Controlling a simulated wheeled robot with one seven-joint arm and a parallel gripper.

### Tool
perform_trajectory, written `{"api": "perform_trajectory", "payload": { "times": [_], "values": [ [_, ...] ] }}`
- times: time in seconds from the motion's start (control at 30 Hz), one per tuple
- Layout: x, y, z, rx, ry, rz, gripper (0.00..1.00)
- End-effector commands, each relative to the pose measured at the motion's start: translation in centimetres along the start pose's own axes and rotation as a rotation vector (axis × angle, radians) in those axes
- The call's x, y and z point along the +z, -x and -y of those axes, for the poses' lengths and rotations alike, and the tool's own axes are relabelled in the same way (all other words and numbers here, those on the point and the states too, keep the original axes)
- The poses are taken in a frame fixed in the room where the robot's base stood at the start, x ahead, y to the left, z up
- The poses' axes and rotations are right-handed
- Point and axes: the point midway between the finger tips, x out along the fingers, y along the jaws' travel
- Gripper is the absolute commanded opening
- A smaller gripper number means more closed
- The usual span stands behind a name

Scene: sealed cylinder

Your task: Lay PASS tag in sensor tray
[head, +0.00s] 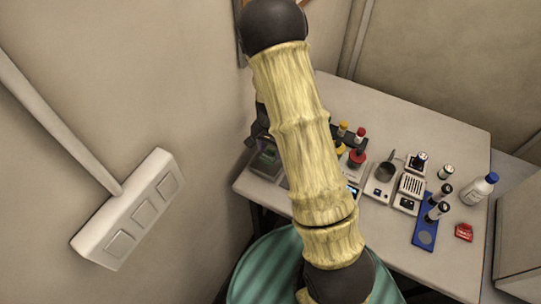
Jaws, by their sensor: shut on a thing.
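My gripper (262,141) is the dark shape at the table's left corner, mostly hidden behind my pale yellow arm link. It is shut on a small green piece (269,153), which looks like the PASS tag; no lettering can be read on it. The green piece is at or just over a dark grey tray (265,166), which looks like the sensor tray. Whether it touches the tray floor cannot be told. The fingertips are too small and covered to see clearly.
A red tag (463,232) lies at the table's right. A teal round stool (262,270) stands in front.

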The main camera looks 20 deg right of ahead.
Motion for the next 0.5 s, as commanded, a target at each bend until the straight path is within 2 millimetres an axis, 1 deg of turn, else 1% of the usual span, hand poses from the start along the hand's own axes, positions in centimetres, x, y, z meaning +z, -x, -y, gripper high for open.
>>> {"api": "perform_trajectory", "payload": {
  "times": [0.13, 0.2, 0.27, 0.4, 0.5],
  "values": [
    [0.0, -0.1, 0.0, 0.000, 0.000, 0.000, 0.27],
    [0.0, -0.4, 0.0, 0.001, 0.000, 0.002, 0.27],
    [0.0, -1.0, -0.1, 0.002, -0.001, 0.002, 0.27],
    [0.0, -3.0, -0.1, 0.003, -0.001, 0.003, 0.27],
    [0.0, -3.9, -0.1, 0.001, -0.001, 0.001, 0.27]
  ]
}}
